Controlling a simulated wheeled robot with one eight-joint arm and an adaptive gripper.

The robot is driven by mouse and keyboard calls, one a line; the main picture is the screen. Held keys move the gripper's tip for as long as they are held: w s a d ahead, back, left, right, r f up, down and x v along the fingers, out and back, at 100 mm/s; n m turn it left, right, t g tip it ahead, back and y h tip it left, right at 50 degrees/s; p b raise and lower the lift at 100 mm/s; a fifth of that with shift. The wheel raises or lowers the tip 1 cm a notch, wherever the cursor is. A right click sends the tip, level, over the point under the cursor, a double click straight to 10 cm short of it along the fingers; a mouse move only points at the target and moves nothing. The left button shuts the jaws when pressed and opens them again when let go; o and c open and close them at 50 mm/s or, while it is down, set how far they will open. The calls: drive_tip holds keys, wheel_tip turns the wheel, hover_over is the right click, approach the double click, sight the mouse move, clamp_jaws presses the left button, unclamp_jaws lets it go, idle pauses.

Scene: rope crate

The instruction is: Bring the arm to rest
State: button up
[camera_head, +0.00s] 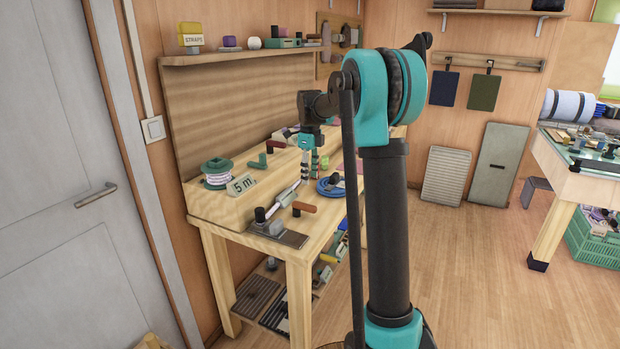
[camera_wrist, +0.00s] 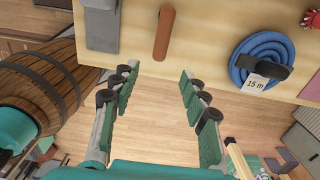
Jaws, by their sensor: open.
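My arm reaches up across the middle of the head view and bends left toward the workbench (camera_head: 228,212). My gripper (camera_head: 310,172) hangs at its end, fingers pointing down, seen against the bench. In the wrist view my gripper (camera_wrist: 157,76) is open, with its two fingers well apart and nothing between them. Wooden floor shows through the gap, beyond the bench edge. A blue rope coil (camera_wrist: 241,66) tagged 15 m lies on the bench to the right of the fingers; it also shows in the head view (camera_head: 327,188).
A banded barrel (camera_wrist: 45,88) is left in the wrist view. A second table (camera_head: 590,182) stands right; floor between is clear.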

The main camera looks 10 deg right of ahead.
drive_tip(key=s+d+f+n+t, duration=0.1)
drive_tip(key=s+f+n, duration=0.4)
drive_tip(key=s+n, duration=0.3)
drive_tip(key=s+d+f+n+t, duration=0.1)
drive_tip(key=s+f+n, duration=0.5)
drive_tip(key=s, duration=0.9)
drive_tip(key=s+d+f+n+t, duration=0.1)
drive_tip(key=s+f+n, duration=0.4)
drive_tip(key=s+n, duration=0.6)
drive_tip(key=shift+s+d+f+t, duration=0.2)
drive_tip(key=shift+s+f+t, duration=0.1)
drive_tip(key=shift+s+t, duration=0.45)
